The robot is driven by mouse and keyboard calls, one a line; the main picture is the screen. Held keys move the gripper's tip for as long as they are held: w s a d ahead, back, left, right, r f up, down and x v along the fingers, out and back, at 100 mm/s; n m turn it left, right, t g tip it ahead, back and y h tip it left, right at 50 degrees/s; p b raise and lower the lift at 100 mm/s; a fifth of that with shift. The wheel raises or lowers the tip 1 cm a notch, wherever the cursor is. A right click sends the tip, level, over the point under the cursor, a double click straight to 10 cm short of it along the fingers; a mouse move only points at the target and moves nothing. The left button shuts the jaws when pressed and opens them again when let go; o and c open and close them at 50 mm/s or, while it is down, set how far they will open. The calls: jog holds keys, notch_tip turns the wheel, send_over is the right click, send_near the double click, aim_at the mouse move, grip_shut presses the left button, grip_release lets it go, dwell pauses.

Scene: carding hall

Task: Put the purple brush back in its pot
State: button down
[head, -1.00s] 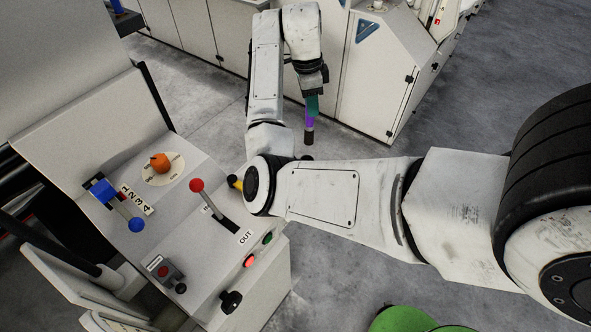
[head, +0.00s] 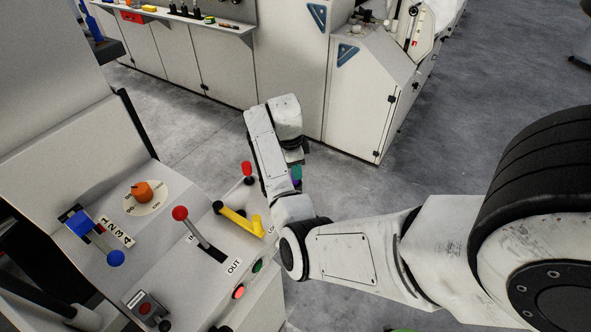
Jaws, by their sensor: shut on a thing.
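My gripper (head: 296,172) hangs below the bent end of my arm, right of the control desk, and is partly hidden by my own arm. Its teal fingers are shut on the purple brush (head: 297,182). Only a small purple part of the brush shows under the fingers. Its lower end is hidden behind my arm. I cannot make out the brush's pot in this view.
The control desk (head: 185,262) at left carries a red-knobbed lever (head: 180,214), a yellow handle (head: 243,222), a blue lever (head: 115,258) and an orange dial (head: 141,191). Pale cabinets (head: 225,75) stand behind, with a shelf (head: 180,15) of small items. Grey floor is clear at right.

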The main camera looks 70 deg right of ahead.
jog(key=shift+f, duration=0.6)
jog(key=shift+f, duration=0.15)
jog(key=c, duration=0.9)
grip_release()
jog(key=r, duration=0.4)
jog(key=w+r, duration=0.1)
jog(key=r, duration=0.7)
jog(key=shift+w+a+r+p, duration=0.15)
jog(key=shift+a+p, duration=0.2)
jog(key=shift+a, duration=0.05)
